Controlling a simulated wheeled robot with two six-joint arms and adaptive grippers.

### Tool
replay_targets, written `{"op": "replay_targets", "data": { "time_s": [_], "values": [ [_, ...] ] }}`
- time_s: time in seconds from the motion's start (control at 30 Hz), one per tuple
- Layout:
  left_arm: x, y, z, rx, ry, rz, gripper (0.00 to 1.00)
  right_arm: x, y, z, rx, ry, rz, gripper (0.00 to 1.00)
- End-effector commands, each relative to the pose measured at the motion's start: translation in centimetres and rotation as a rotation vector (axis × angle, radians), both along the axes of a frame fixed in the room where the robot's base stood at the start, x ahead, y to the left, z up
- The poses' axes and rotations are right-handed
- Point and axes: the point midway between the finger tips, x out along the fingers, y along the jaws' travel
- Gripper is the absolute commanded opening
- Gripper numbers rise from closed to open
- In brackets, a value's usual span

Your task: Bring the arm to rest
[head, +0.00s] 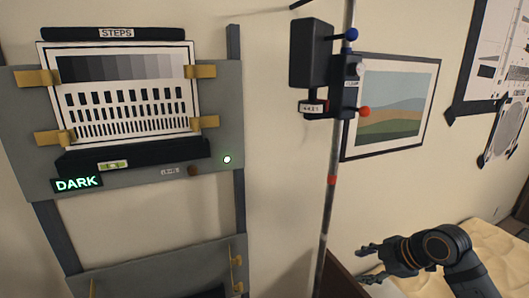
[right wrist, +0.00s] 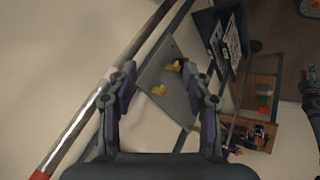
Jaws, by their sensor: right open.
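My right gripper (head: 368,265) is at the lower right of the head view, at the end of my dark right arm. It is open and empty, its fingers pointing left. In the right wrist view my right gripper (right wrist: 158,95) shows its two fingers spread apart with nothing between them. Beyond the fingers are a grey board with yellow clips (right wrist: 150,85) and a metal pole (right wrist: 75,130); both look apart from the fingers.
A pole (head: 330,200) with a black clamped box (head: 311,55) stands left of my right arm. A grey board (head: 228,110) holds a STEPS chart (head: 120,90) and a lit DARK sign (head: 77,183). A framed picture (head: 395,105) hangs behind. A cream cloth-like surface (head: 480,240) lies beside my arm.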

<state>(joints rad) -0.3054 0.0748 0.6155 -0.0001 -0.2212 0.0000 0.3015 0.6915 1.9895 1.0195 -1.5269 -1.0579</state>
Motion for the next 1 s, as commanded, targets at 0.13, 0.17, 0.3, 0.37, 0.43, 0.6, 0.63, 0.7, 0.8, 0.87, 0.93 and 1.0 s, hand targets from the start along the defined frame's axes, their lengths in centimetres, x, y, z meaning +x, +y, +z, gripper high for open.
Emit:
{"op": "replay_targets", "data": {
  "time_s": [0.13, 0.17, 0.3, 0.37, 0.43, 0.6, 0.63, 0.7, 0.8, 0.87, 0.93, 1.0],
  "values": [
    [1.1, 0.3, 0.1, 0.003, -0.016, -0.002, 0.40, -6.4, 3.3, -9.9, 0.068, 0.197, -0.323, 0.50],
    [1.2, 0.3, 0.2, 0.004, -0.019, -0.002, 0.40, -7.6, 3.6, -11.1, 0.079, 0.223, -0.390, 0.50],
    [1.3, 0.3, 0.2, 0.004, -0.020, -0.002, 0.40, -12.6, 4.1, -14.9, 0.122, 0.310, -0.668, 0.50],
    [1.1, 0.3, 0.2, 0.004, -0.017, -0.002, 0.40, -14.5, 4.0, -15.8, 0.137, 0.336, -0.775, 0.50],
    [0.8, 0.4, 0.1, 0.004, -0.013, -0.002, 0.40, -16.6, 3.8, -16.7, 0.151, 0.360, -0.894, 0.50],
    [0.7, 0.4, 0.1, 0.005, -0.010, -0.002, 0.40, -21.5, 2.8, -17.9, 0.175, 0.399, -1.173, 0.50],
    [0.7, 0.4, 0.1, 0.005, -0.011, -0.002, 0.40, -22.4, 2.6, -18.0, 0.178, 0.403, -1.221, 0.50],
    [0.7, 0.4, -0.3, 0.005, -0.011, -0.002, 0.40, -23.3, 2.0, -19.3, 0.177, 0.407, -1.296, 0.50],
    [0.8, 0.4, -0.8, 0.006, -0.012, -0.002, 0.40, -22.4, 1.7, -23.0, 0.168, 0.414, -1.294, 0.50],
    [0.7, 0.5, -1.1, 0.006, -0.010, -0.002, 0.40, -22.1, 1.5, -25.2, 0.163, 0.421, -1.296, 0.50],
    [0.6, 0.5, -1.6, 0.006, -0.009, -0.002, 0.40, -21.9, 1.3, -27.9, 0.158, 0.430, -1.298, 0.50],
    [0.6, 0.5, -2.0, 0.006, -0.009, -0.002, 0.40, -21.8, 1.0, -30.9, 0.153, 0.437, -1.302, 0.50]
  ]
}}
